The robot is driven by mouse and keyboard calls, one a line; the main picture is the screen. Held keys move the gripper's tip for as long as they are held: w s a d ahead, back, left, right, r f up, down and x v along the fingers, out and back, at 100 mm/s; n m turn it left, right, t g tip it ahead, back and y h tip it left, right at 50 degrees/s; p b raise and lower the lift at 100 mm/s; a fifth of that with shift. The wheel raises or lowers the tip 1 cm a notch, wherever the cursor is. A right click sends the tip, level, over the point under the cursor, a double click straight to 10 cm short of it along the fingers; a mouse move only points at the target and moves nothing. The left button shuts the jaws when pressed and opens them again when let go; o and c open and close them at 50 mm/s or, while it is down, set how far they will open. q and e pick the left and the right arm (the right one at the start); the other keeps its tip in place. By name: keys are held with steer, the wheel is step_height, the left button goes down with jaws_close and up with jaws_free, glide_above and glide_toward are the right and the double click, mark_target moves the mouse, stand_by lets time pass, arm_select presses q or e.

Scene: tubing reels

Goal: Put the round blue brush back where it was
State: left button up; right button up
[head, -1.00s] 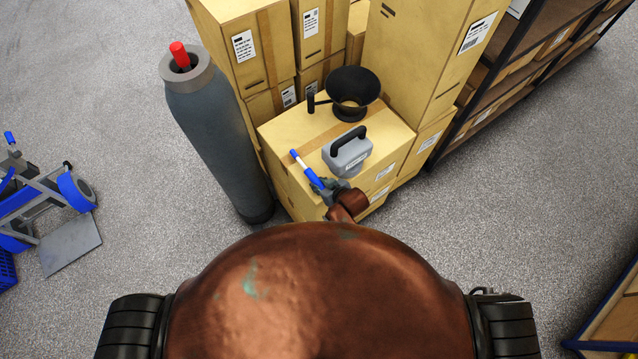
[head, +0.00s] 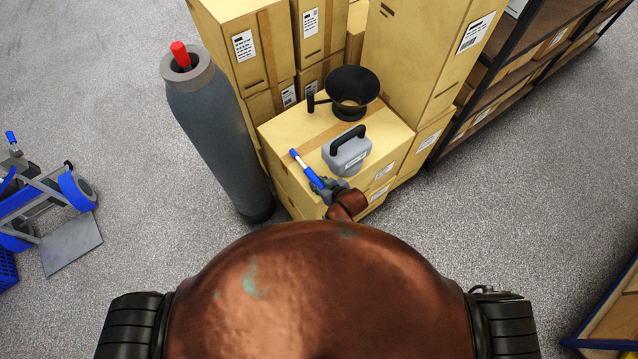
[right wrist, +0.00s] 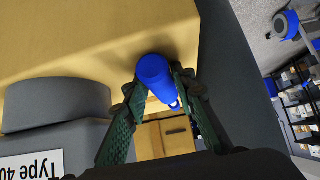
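The round blue brush (head: 313,177) has a blue handle, a white middle part and a blue tip that points up and left in the head view. It is at the near left part of the box top (head: 285,130). My right gripper (head: 325,187) is shut on its blue handle. In the right wrist view the blue handle (right wrist: 154,75) sits between the green finger pads (right wrist: 155,90), seen almost end-on, with the box surface behind it. I cannot tell whether the brush touches the box. My left gripper is not in view.
A grey case (head: 347,157) with a black handle stands close right of the brush. A black funnel-like holder (head: 352,92) stands farther back on the box. A grey gas cylinder (head: 215,125) stands left; tall cartons (head: 415,50) rise behind. The box's left middle top is clear.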

steer(key=shift+o, duration=1.4)
steer(key=shift+s+d+f, duration=0.1)
steer(key=shift+s+f, duration=0.15)
steer(key=shift+f, duration=0.45)
steer(key=shift+s, duration=0.1)
steer(key=shift+r+b, duration=0.3)
steer(key=shift+b, duration=0.2)
steer(key=r+v, duration=0.1)
steer(key=v, duration=0.7)
steer(key=shift+w, duration=0.35)
